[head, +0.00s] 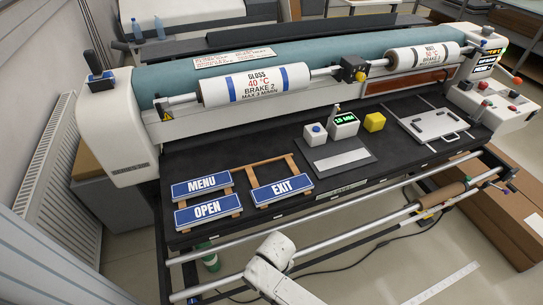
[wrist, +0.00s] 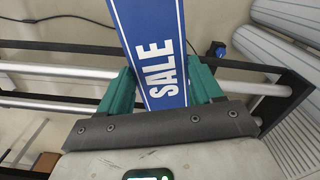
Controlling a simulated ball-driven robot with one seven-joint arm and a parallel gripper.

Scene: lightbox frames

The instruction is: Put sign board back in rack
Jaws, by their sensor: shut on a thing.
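A blue sign board reading SALE (wrist: 155,35) with a white border is between the teal fingers of my gripper (wrist: 163,84) in the wrist view, and the gripper is shut on it. Its far end runs out of the top of that view. In the head view neither the gripper nor this board shows. A wooden rack (head: 265,161) lies on the black machine table. It holds the blue boards MENU (head: 202,186) and OPEN (head: 208,210) on the left and EXIT (head: 281,189) on the right. The rails above EXIT are bare.
A laminator with a GLOSS roll (head: 255,84) stands behind the rack. Metal bars (head: 345,228) run along the front.

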